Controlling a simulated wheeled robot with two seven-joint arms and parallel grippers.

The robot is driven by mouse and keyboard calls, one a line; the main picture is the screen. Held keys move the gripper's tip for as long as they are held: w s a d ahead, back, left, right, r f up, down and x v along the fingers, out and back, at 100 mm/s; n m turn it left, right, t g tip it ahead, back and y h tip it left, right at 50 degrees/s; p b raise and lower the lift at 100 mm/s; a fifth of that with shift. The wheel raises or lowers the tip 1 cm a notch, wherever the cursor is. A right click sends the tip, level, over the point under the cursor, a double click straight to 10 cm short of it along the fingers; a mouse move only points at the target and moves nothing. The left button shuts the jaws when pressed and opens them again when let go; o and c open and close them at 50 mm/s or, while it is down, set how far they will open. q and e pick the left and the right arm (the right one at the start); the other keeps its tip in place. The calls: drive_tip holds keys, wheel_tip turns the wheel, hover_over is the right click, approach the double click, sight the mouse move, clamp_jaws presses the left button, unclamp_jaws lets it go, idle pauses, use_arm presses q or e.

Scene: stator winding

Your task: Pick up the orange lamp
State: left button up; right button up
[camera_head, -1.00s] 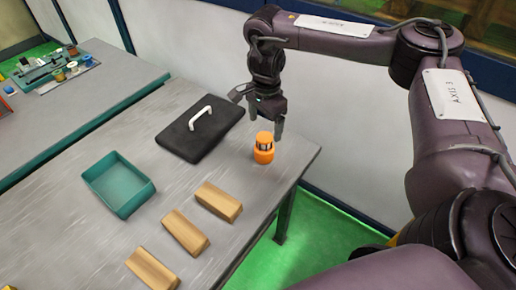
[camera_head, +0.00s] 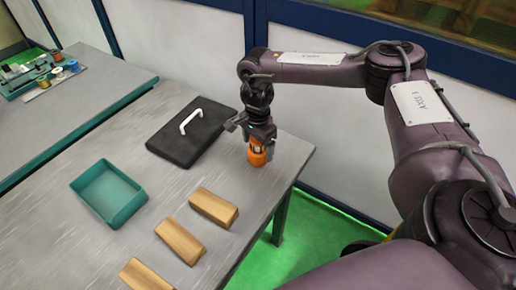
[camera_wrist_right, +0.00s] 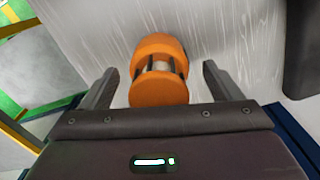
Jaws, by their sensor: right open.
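The orange lamp (camera_head: 257,158) stands upright on the grey table near its far right corner. In the right wrist view the lamp (camera_wrist_right: 159,90) shows its orange top and base with a clear banded middle. My right gripper (camera_head: 256,140) is above and around the lamp's upper part in the head view. In the right wrist view my right gripper (camera_wrist_right: 158,85) is open, with one finger on each side of the lamp and a gap on both sides. My left gripper is not in view.
A black case with a white handle (camera_head: 180,140) lies left of the lamp on the grey table (camera_head: 150,235). A teal tray (camera_head: 135,207) and several wooden blocks (camera_head: 214,207) are nearer. A second table (camera_head: 60,125) stands at the left.

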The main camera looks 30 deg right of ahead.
drive_tip(key=shift+c, duration=0.3)
drive_tip(key=c, duration=1.2)
drive_tip(key=shift+o, duration=0.2)
